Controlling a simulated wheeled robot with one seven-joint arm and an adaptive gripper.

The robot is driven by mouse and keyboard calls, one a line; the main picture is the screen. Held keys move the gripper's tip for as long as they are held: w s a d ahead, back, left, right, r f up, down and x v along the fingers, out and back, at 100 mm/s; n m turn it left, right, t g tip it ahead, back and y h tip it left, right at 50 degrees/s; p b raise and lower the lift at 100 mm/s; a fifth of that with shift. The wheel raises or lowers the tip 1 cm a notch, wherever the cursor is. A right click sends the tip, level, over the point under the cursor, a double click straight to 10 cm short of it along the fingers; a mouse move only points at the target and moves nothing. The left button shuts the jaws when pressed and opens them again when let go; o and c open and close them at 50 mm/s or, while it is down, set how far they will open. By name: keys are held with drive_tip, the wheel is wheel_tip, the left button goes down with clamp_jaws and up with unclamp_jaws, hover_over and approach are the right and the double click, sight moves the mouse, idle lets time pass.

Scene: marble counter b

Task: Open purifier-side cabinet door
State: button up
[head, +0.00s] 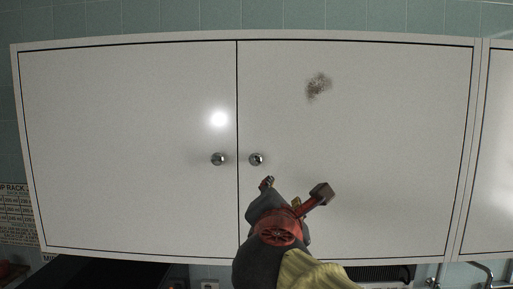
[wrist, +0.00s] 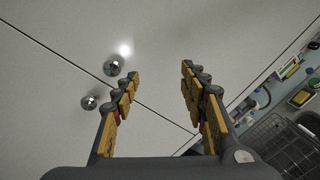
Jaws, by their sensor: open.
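A white wall cabinet has a left door (head: 130,130) and a right door (head: 370,150), both shut, with a dark seam between them. A round metal left knob (head: 218,159) and right knob (head: 256,159) flank the seam. My gripper (head: 295,186) is open and empty, in front of the right door, just below and right of the right knob. In the wrist view, the right knob (wrist: 112,67) and left knob (wrist: 89,102) lie left of my open fingers (wrist: 161,76), outside the gap. No purifier is clearly recognisable.
Another cabinet (head: 495,150) adjoins at the right. A dark smudge (head: 318,86) marks the right door. A tap (head: 483,268) shows below right. The wrist view shows a wire rack (wrist: 290,145) beyond the cabinet's lower edge. The door faces are otherwise clear.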

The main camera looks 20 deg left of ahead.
sight(256, 160)
drive_tip(key=s+a+r+n+y+p, duration=0.1)
drive_tip(key=a+r+n+y, duration=0.15)
drive_tip(key=a+r, duration=0.3)
drive_tip(key=shift+t+h, duration=0.25)
drive_tip(key=shift+t, duration=0.05)
drive_tip(key=shift+p+x, duration=0.85)
drive_tip(key=shift+x, duration=2.9)
drive_tip(key=shift+d+f, duration=0.1)
drive_tip(key=shift+f, duration=0.05)
drive_tip(key=c, duration=0.4)
drive_tip(key=c, duration=0.7)
clamp_jaws()
